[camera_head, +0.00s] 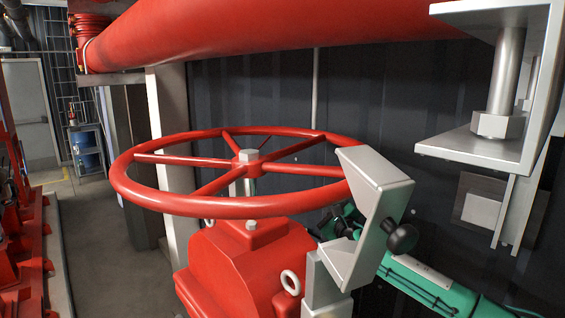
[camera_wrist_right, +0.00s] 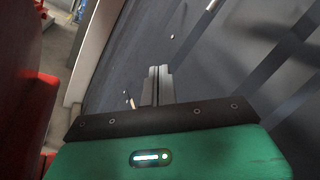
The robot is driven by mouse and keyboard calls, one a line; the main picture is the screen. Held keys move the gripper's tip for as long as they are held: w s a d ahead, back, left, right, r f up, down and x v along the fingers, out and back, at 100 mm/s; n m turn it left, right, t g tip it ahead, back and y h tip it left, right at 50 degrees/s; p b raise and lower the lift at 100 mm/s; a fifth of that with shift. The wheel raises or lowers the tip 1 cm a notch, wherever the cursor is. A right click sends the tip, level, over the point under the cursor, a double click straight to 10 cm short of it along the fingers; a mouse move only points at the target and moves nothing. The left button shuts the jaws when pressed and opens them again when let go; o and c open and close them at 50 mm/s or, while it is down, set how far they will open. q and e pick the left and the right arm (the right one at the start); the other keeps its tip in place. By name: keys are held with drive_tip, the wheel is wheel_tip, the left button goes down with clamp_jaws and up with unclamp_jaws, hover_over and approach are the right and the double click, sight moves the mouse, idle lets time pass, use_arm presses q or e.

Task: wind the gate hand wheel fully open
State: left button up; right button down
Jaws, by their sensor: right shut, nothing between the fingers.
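The red gate hand wheel (camera_head: 228,205) lies nearly level in the head view, with several spokes meeting at a grey hex nut (camera_head: 246,157). It sits above a red gearbox body (camera_head: 245,265). A grey angled bracket (camera_head: 372,190) stands at the wheel's right side and covers part of its rim. My green right arm comes in from the lower right, behind and below this bracket, which partly hides the gripper. In the right wrist view, my right gripper (camera_wrist_right: 157,72) has its grey fingers together and empty, pointing toward the dark wall. My left gripper is in neither view.
A large red pipe (camera_head: 270,35) runs above the wheel. A black knob (camera_head: 402,238) sticks out from the bracket. A metal bracket with a bolt (camera_head: 497,130) hangs at the upper right. A dark panel wall (camera_head: 430,120) stands behind. Open floor (camera_head: 95,225) lies at the left.

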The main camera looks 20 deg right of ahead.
drive_tip(key=s+a+r+n+t+y, duration=0.1)
drive_tip(key=s+a+r+n, duration=0.15)
drive_tip(key=r, duration=0.35)
drive_tip(key=s+a+r+n+t+y, duration=0.1)
drive_tip(key=a+r+n, duration=0.1)
drive_tip(key=r+n, duration=0.25)
drive_tip(key=p, duration=0.6)
approach(285, 135)
drive_tip(key=w, duration=0.3)
drive_tip(key=shift+w+a+r+m+p, duration=0.25)
drive_tip(key=shift+w+r+m+p, duration=0.15)
drive_tip(key=shift+r, duration=0.4)
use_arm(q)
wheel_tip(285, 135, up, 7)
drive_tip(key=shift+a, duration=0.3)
use_arm(e)
drive_tip(key=shift+w+a+r, duration=0.15)
drive_tip(key=shift+w+a, duration=0.2)
drive_tip(key=shift+a, duration=0.3)
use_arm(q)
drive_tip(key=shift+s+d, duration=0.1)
use_arm(e)
drive_tip(key=shift+d, duration=0.1)
